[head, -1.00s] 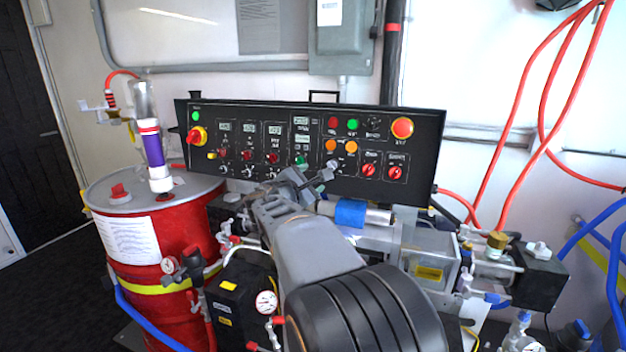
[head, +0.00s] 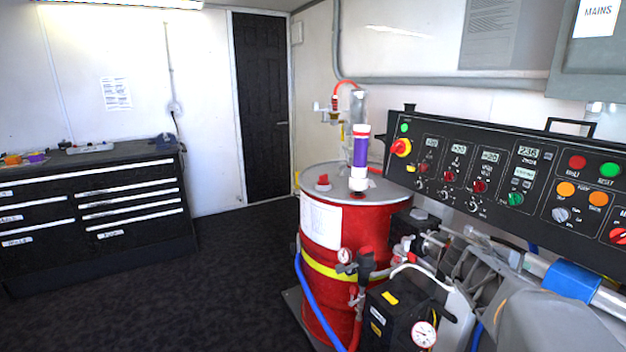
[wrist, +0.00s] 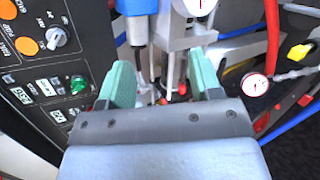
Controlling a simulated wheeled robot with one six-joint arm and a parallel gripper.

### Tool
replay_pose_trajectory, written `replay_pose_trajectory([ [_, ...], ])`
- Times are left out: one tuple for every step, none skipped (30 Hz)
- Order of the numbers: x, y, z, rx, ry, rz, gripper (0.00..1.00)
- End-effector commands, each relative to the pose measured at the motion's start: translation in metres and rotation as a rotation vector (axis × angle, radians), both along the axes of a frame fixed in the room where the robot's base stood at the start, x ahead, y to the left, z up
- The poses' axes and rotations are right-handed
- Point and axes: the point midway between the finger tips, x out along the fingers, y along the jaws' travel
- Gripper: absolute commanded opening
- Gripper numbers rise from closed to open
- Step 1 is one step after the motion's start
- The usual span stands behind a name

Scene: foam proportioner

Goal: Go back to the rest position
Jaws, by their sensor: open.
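My gripper (wrist: 164,82) shows in the wrist view with its two green fingers spread apart and nothing held between them. It is beside the black control panel (wrist: 50,65), whose knobs and buttons fill the left of that view. In the head view, my grey arm is at the lower right, in front of the control panel (head: 480,170), and reaches toward the pump fittings below it. The fingertips are hard to make out there. Whether they touch any fitting is unclear.
A red drum (head: 325,235) with a purple-banded cylinder (head: 360,150) stands left of the panel. A black pump unit with a gauge (head: 424,333) is near my arm. A black tool cabinet (head: 90,205) stands far left. The dark floor (head: 220,290) between is clear.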

Motion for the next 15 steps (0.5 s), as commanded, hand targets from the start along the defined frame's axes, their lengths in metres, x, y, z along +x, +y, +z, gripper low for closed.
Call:
replay_pose_trajectory([
  [-0.010, 0.018, -0.008, 0.113, -0.051, -0.043, 0.58],
  [-0.015, 0.030, -0.015, 0.183, -0.082, -0.073, 0.58],
  [-0.023, 0.046, -0.023, 0.276, -0.120, -0.113, 0.58],
  [-0.028, 0.059, -0.030, 0.345, -0.146, -0.143, 0.58],
  [-0.034, 0.073, -0.034, 0.412, -0.171, -0.172, 0.58],
  [-0.041, 0.091, -0.039, 0.501, -0.201, -0.211, 0.58],
  [-0.046, 0.105, -0.043, 0.566, -0.223, -0.240, 0.58],
  [-0.051, 0.119, -0.045, 0.628, -0.241, -0.267, 0.58],
  [-0.057, 0.137, -0.047, 0.708, -0.262, -0.302, 0.58],
  [-0.062, 0.151, -0.048, 0.765, -0.274, -0.324, 0.58],
  [-0.067, 0.164, -0.048, 0.818, -0.286, -0.347, 0.58],
  [-0.072, 0.181, -0.047, 0.887, -0.297, -0.373, 0.58],
  [-0.077, 0.193, -0.046, 0.934, -0.305, -0.390, 0.58],
  [-0.081, 0.204, -0.044, 0.977, -0.308, -0.403, 0.58],
  [-0.087, 0.218, -0.040, 1.032, -0.312, -0.415, 0.58],
])
